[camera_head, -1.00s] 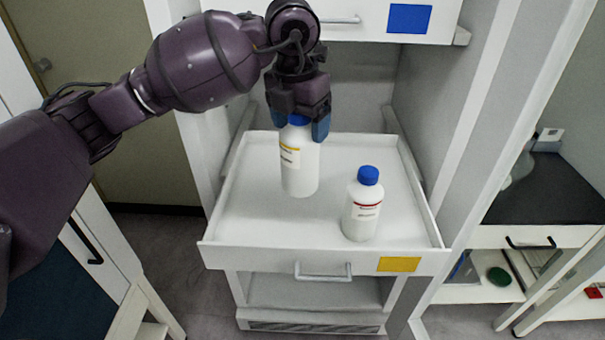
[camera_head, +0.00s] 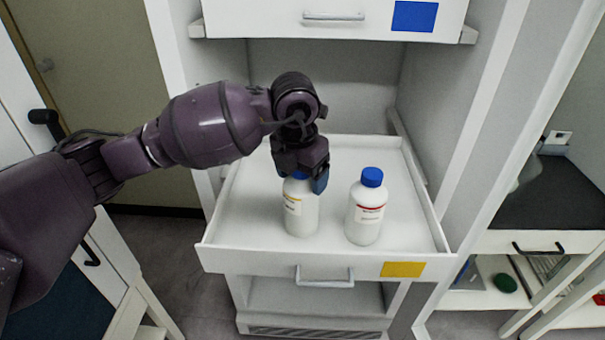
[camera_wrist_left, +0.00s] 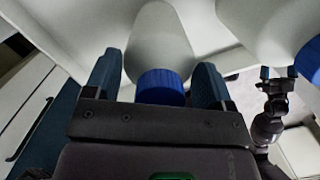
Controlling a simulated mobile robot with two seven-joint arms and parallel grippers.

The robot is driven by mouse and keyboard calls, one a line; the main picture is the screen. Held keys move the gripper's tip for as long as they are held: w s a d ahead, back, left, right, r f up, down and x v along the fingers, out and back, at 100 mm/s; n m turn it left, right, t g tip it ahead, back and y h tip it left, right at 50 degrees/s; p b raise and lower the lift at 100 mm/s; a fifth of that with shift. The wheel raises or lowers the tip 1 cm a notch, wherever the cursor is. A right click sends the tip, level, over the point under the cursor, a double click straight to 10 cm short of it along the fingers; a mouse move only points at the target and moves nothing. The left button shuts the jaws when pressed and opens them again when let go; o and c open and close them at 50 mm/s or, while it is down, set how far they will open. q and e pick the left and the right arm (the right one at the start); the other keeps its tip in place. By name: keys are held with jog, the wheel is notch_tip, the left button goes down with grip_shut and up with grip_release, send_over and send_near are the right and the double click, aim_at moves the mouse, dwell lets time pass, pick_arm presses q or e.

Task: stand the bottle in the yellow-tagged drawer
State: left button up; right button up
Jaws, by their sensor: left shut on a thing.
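The open drawer (camera_head: 220,257) has a yellow tag (camera_head: 403,269) on its front. My left gripper (camera_head: 303,182) is shut on the blue cap of a white bottle with a yellow-striped label (camera_head: 300,212), from above. This bottle is upright inside the drawer, near the front and left of the middle; its base is at or very near the floor, and I cannot tell if it touches. In the left wrist view the held bottle (camera_wrist_left: 158,40) lies between the two fingers. What seems to be my right gripper (camera_wrist_left: 277,88) shows small at the right there; its opening is unclear.
A second white bottle with a red-striped label (camera_head: 366,215) stands in the drawer just right of the held one. A shut drawer with a blue tag (camera_head: 415,16) is above. The drawer's back and left floor is free.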

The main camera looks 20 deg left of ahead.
pick_arm(q)
jog(key=shift+r, duration=0.1)
pick_arm(e)
jog(key=shift+s, duration=0.1)
pick_arm(q)
jog(key=o, duration=1.6)
jog(key=shift+c, duration=0.2)
pick_arm(e)
jog(key=shift+s+d+f, duration=0.1)
jog(key=shift+s+d, duration=0.1)
pick_arm(q)
jog(key=r, duration=0.3)
jog(key=s+r+p, duration=0.1)
jog(key=r, duration=0.6)
jog(key=shift+s+a+r, duration=0.15)
jog(key=shift+r, duration=0.15)
jog(key=shift+s+r+p, duration=0.1)
jog(key=shift+r+p, duration=0.2)
jog(key=shift+r, duration=0.4)
pick_arm(e)
jog(key=shift+r, duration=0.55)
